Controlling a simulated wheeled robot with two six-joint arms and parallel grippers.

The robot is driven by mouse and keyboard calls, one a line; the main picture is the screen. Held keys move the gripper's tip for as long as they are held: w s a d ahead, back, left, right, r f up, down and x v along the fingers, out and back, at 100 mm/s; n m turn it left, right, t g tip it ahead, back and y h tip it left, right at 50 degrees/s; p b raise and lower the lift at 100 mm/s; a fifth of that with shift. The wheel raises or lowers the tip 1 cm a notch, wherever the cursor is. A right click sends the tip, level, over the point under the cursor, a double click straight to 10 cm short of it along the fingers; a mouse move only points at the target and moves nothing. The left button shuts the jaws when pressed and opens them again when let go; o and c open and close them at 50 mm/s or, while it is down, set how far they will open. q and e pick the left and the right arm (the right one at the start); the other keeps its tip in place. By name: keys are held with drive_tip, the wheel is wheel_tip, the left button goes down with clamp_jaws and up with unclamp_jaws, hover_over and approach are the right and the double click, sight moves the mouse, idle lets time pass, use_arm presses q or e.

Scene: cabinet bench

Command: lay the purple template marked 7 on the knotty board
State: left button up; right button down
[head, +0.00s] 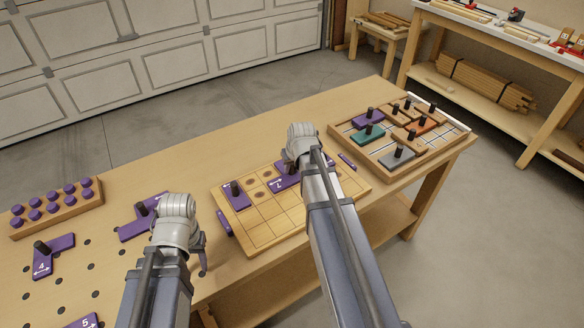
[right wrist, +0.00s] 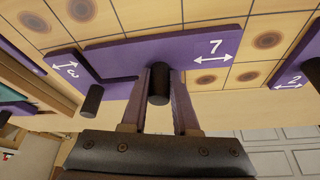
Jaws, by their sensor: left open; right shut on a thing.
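The purple template marked 7 (head: 284,181) is over the knotty board (head: 277,229); it also shows in the right wrist view (right wrist: 190,52). My right gripper (head: 293,167) is shut on its black knob (right wrist: 158,86). I cannot tell whether the template touches the board. A purple template marked 3 (right wrist: 62,66) is close beside it in the right wrist view, mostly hidden in the head view. A purple template marked 2 (right wrist: 291,77) lies on the board's other side, left in the head view (head: 239,203). My left gripper (head: 201,256) is open near the bench's front edge.
A tray of coloured templates (head: 385,160) stands at the bench's right end. A peg block with purple knobs (head: 57,208) is at the left. Loose purple templates lie left of the board, one marked 4 (head: 52,258), one marked 5 (head: 84,322), and another (head: 133,229) near my left arm.

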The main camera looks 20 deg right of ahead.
drive_tip(key=shift+c, duration=1)
unclamp_jaws()
use_arm(q)
wheel_tip(320, 180, up, 8)
drive_tip(key=p, duration=0.8)
use_arm(e)
drive_tip(key=shift+r, duration=4)
